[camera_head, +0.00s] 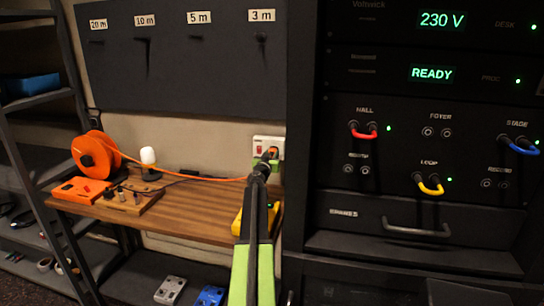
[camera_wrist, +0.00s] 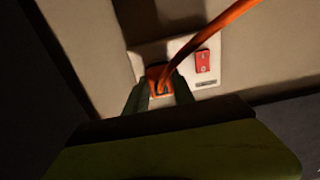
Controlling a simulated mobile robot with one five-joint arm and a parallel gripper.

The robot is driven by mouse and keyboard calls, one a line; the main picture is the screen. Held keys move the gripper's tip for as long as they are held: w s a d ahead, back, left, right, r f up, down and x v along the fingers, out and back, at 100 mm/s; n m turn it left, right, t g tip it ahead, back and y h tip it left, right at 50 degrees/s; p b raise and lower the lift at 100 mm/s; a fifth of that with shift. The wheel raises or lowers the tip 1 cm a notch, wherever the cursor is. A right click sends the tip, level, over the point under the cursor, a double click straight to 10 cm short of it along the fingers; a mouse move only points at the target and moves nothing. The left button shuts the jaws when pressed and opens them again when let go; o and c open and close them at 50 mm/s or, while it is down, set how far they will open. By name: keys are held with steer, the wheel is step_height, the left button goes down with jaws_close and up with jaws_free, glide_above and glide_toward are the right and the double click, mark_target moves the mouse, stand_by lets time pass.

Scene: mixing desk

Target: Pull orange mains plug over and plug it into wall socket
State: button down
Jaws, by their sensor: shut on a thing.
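The white wall socket (camera_head: 262,141) is on the wall at the right end of the wooden desk. Its plate also shows in the wrist view (camera_wrist: 184,46), with a red switch (camera_wrist: 203,61). My gripper (camera_head: 266,161) is shut on the orange mains plug (camera_head: 274,151), right in front of the socket. In the wrist view the plug (camera_wrist: 154,72) sits between my fingertips (camera_wrist: 160,88), over the socket half without the switch. It looks up against the plate; the pins are hidden. The orange cable (camera_head: 200,178) runs from the plug across the desk to the orange reel (camera_head: 92,154).
The desk (camera_head: 200,222) holds a white-topped lamp (camera_head: 148,158), an orange box (camera_head: 80,190) and a small wooden board with knobs. A yellow object (camera_head: 238,222) is beside my arm. A black equipment rack (camera_head: 350,222) stands close on the right.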

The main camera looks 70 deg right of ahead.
steer(key=shift+d, duration=0.65)
steer(key=c, duration=1)
jaws_free()
steer(key=s+a, duration=0.1)
steer(key=a, duration=1.6)
steer(key=shift+s+a, duration=0.2)
steer(key=shift+s, duration=0.2)
